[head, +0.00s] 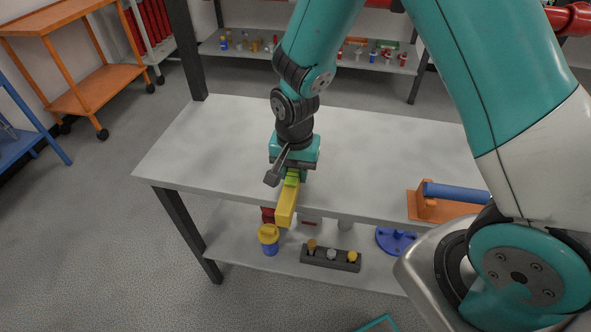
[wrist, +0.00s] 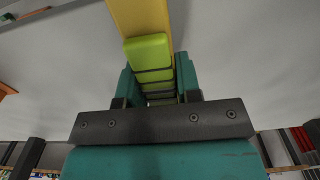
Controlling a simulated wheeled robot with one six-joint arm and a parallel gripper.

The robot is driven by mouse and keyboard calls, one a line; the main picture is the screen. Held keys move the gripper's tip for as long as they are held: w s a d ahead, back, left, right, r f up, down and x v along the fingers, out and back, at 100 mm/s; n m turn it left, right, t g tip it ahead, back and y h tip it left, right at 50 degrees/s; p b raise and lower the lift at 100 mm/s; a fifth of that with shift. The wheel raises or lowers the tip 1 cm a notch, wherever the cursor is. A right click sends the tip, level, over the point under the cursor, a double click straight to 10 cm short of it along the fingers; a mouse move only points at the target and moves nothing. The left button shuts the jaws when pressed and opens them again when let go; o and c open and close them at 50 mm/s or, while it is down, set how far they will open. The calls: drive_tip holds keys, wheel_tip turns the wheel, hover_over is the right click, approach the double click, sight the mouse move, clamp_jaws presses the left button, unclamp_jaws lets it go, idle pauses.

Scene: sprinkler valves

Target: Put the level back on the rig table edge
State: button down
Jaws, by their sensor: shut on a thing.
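The level is a yellow bar (head: 286,205) with a lime-green section near my gripper. In the head view it sticks out from my gripper (head: 292,172) toward the viewer, over the front edge of the rig table (head: 225,150). In the wrist view the yellow bar (wrist: 143,18) runs up from the green part between the jaws. My gripper (wrist: 160,85) is shut on the level. I cannot tell whether the level touches the table top.
An orange bracket with a blue cylinder (head: 455,193) stands at the table's right front. The lower shelf holds a yellow-and-blue container (head: 269,240), a grey block with knobs (head: 330,257) and a blue flanged part (head: 395,240). The table's left top is clear.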

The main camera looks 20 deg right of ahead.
drive_tip(key=shift+f, duration=0.2)
drive_tip(key=c, duration=0.8)
unclamp_jaws()
drive_tip(key=shift+r, duration=0.2)
wheel_tip(320, 180, up, 11)
drive_tip(key=s+a+r+n+y, duration=0.2)
drive_tip(key=s+r+n, duration=0.4)
drive_tip(key=s, duration=0.3)
drive_tip(key=s+a+r+n+y, duration=0.2)
drive_tip(key=s+r+n, duration=0.4)
drive_tip(key=s+n, duration=0.2)
drive_tip(key=shift+s+a+r, duration=0.15)
drive_tip(key=shift+s+r, duration=0.2)
drive_tip(key=shift+s, duration=0.45)
